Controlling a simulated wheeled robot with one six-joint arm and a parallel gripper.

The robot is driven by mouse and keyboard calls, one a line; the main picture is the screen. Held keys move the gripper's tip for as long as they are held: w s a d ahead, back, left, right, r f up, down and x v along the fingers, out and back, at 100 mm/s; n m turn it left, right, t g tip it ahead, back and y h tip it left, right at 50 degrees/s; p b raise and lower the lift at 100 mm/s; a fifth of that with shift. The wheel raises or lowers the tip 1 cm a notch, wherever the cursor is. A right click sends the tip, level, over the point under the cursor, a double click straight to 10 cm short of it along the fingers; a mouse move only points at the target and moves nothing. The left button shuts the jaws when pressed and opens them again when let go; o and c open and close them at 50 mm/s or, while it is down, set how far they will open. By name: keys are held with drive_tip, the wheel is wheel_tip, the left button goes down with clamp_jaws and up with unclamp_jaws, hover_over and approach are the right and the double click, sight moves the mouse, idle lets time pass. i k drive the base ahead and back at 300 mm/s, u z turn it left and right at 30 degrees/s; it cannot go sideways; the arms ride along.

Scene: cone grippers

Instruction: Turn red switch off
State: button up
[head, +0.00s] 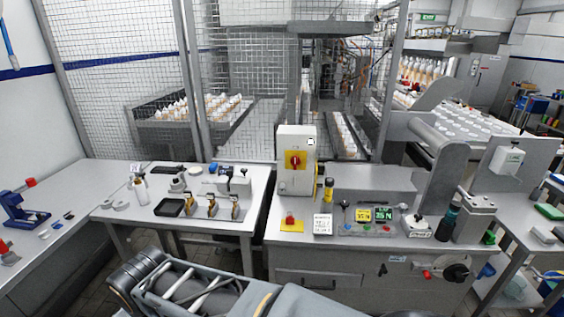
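A red rotary switch (294,160) sits on a yellow plate on the front of an upright pale box. The box (298,181) stands at the back left of the grey control bench, near the middle of the head view. The switch knob is too small for me to read its position. My gripper is not in view; only grey parts of my own body show along the bottom edge. Nothing is seen touching the switch.
A red button on a yellow base (291,223) is on the control bench (330,260) below the box. Labels, displays and a dark bottle (447,223) stand to its right. A left table (110,180) holds small tools. Wire mesh fencing (120,70) stands behind.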

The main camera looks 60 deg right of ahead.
sight(295, 161)
drive_tip(key=z, duration=0.4)
drive_tip(key=i, duration=0.85)
drive_tip(key=z, duration=1.25)
drive_tip(key=i, duration=0.6)
drive_tip(key=z, duration=0.5)
